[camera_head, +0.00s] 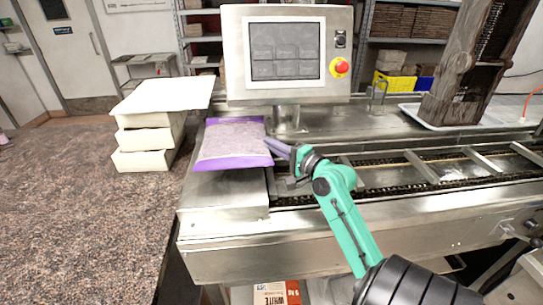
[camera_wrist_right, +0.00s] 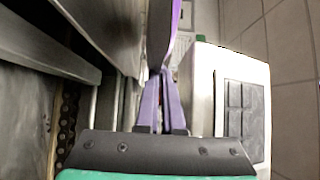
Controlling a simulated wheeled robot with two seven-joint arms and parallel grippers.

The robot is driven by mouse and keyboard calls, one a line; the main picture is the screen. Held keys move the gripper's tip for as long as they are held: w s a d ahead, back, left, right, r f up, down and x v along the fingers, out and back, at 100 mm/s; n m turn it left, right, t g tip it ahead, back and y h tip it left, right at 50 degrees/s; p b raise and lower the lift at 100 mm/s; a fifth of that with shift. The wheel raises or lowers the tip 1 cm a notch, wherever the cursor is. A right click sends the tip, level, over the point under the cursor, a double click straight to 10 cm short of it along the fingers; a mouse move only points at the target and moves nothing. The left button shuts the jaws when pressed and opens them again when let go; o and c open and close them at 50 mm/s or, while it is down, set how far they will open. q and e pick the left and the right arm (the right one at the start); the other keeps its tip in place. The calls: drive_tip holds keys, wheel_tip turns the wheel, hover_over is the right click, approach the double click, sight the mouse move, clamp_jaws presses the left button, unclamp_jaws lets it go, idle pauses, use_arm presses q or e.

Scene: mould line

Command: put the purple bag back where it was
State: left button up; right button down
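The purple bag (camera_head: 234,141), with a pale speckled middle and purple edges, is flat at the left end of the steel conveyor line, below the screen. My right gripper (camera_head: 268,144) reaches in from the right, its fingertips at the bag's right edge. In the right wrist view its two purple fingers (camera_wrist_right: 161,80) come together on the bag (camera_wrist_right: 163,35), which shows edge-on as a thin strip. I cannot tell whether the bag touches the steel beneath it. My left gripper is not in view.
A control panel (camera_head: 289,88) with a red button stands behind the bag. Stacked cream boxes (camera_head: 145,140) stand on the speckled counter (camera_head: 80,215) to the left. The conveyor (camera_head: 420,165) runs right, towards a dark upright rack (camera_head: 455,85) on a tray. The counter's front is clear.

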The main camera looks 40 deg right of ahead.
drive_tip(key=f, duration=0.1)
drive_tip(key=w+d+f, duration=0.1)
drive_tip(key=f, duration=0.1)
drive_tip(key=shift+w, duration=0.15)
drive_tip(key=shift+f, duration=0.4)
drive_tip(key=c, duration=1.1)
unclamp_jaws()
drive_tip(key=shift+o, duration=0.2)
drive_tip(key=shift+a, duration=0.1)
drive_tip(key=shift+r, duration=0.25)
drive_tip(key=s+b, duration=0.1)
drive_tip(key=s, duration=0.3)
drive_tip(key=s+b, duration=0.2)
drive_tip(key=s, duration=0.1)
drive_tip(key=s+b, duration=0.1)
drive_tip(key=s, duration=0.3)
drive_tip(key=shift+s+d+f+b, duration=0.25)
drive_tip(key=shift+s+f+b, duration=0.05)
drive_tip(key=shift+s+b, duration=0.05)
drive_tip(key=shift+s+r, duration=0.1)
drive_tip(key=shift+s, duration=0.15)
